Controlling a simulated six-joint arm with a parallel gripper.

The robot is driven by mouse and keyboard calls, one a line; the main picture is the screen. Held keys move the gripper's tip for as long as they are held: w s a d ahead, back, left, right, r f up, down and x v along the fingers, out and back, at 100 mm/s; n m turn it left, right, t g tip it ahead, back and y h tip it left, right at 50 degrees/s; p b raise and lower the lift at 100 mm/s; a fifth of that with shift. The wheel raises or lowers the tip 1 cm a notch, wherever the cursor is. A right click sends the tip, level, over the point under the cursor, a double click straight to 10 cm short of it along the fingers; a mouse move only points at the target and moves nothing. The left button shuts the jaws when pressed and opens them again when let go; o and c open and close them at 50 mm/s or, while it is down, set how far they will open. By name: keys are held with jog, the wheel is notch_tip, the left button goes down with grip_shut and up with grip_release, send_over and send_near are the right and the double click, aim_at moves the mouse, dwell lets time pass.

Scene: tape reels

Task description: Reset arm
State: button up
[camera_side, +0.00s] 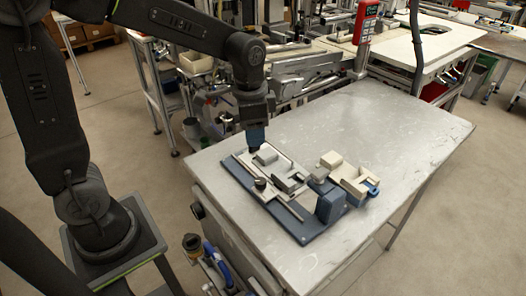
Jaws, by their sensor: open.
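My gripper (256,143) points down above the far left end of a fixture on the table. The fixture has a blue base plate (307,236) with pale and grey blocks on it. A small greenish block (267,156) sits on the fixture just below and to the right of my gripper. The fingers are very small in this view and I see nothing held between them. I cannot make out a tape reel for certain.
The grey metal table (400,135) is clear to the right of and behind the fixture. A machine bench (305,70) with a red handheld panel (365,22) stands behind. A blue-handled part (222,262) hangs at the table's front left side.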

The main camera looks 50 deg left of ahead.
jog(key=s+r+n+t, duration=0.2)
jog(key=s+r+n, duration=0.1)
jog(key=s, duration=0.4)
jog(key=s+r+n+t, duration=0.2)
jog(key=s+r, duration=0.1)
jog(key=s, duration=0.4)
jog(key=shift+s+a+r+n+t, duration=0.15)
jog(key=shift+a+n+t, duration=0.05)
jog(key=shift+n+t, duration=0.2)
